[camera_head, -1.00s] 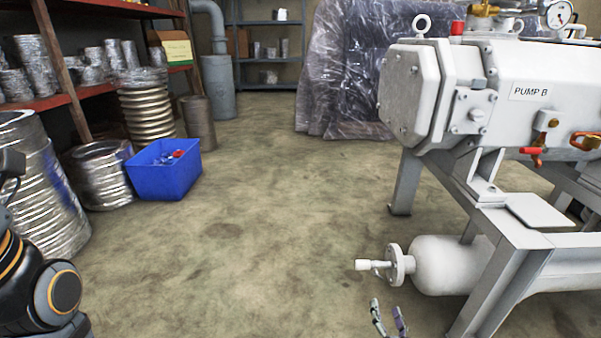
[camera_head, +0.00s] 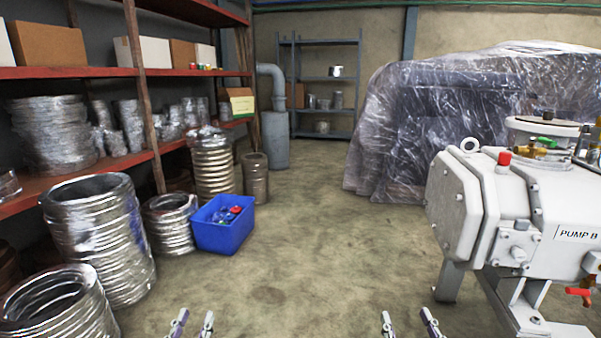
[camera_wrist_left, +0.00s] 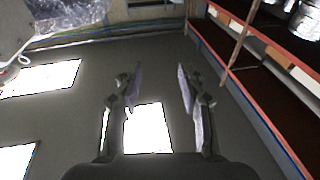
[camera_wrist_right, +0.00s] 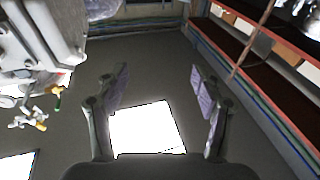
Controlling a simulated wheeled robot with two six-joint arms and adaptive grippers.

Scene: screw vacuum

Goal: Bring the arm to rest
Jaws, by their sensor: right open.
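Both my grippers show at the bottom edge of the head view, side by side over the floor. My left gripper (camera_head: 191,324) has its two fingers apart with nothing between them. It also shows open and empty in the left wrist view (camera_wrist_left: 157,88). My right gripper (camera_head: 409,323) has its fingers apart and is empty. The arms behind the grippers are out of the head view.
A white machine labelled PUMP B (camera_head: 500,215) stands at right. A blue bin (camera_head: 224,235) holding small items sits on the floor at left. Coiled metal hoses (camera_head: 100,240) and red shelves (camera_head: 190,75) line the left side. A plastic-wrapped bulk (camera_head: 430,120) stands behind. The middle floor is clear.

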